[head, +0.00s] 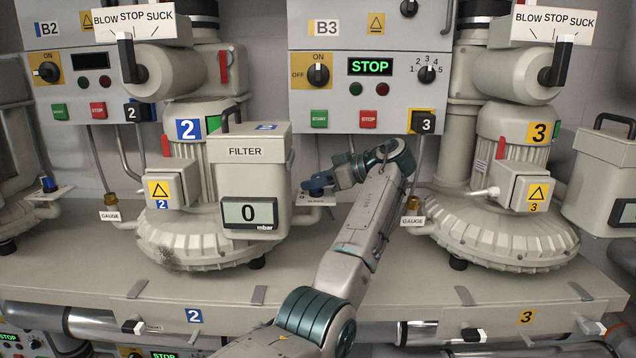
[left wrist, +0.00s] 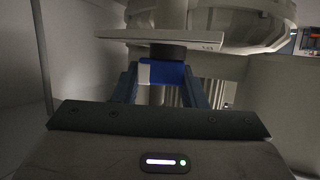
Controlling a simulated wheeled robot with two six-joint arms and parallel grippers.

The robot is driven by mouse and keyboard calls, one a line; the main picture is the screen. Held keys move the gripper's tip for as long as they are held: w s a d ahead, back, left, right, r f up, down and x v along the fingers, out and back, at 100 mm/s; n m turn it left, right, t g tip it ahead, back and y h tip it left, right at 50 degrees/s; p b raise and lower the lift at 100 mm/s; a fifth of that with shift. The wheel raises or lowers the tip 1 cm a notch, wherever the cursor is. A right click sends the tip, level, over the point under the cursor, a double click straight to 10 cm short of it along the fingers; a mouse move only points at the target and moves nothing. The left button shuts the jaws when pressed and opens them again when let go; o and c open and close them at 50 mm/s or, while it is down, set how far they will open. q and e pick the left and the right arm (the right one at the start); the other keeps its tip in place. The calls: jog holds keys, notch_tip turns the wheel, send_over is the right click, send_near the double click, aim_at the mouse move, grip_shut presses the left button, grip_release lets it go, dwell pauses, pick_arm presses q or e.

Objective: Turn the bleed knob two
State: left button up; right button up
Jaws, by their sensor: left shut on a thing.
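My left gripper (head: 322,186) reaches in from the lower middle to a blue knob (head: 316,188) at the right side of blower two, just right of the filter box. In the left wrist view the blue knob (left wrist: 170,74), with a white mark on its left, sits between the two fingers (left wrist: 162,84), which are shut on it. A pale label plate (left wrist: 140,38) lies beyond the knob. In the head view the fingers and wrist hide much of the knob and its label. My right gripper is not in view.
The filter box (head: 253,175), with a display reading 0, stands close left of my gripper. Blower two (head: 190,235) is behind it and blower three (head: 500,235) to the right. A gauge fitting (head: 411,205) is right of my forearm. Control box B3 (head: 370,65) reads STOP.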

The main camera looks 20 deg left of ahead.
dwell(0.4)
pick_arm(q)
jog(key=o, duration=1)
jog(key=shift+a, duration=0.1)
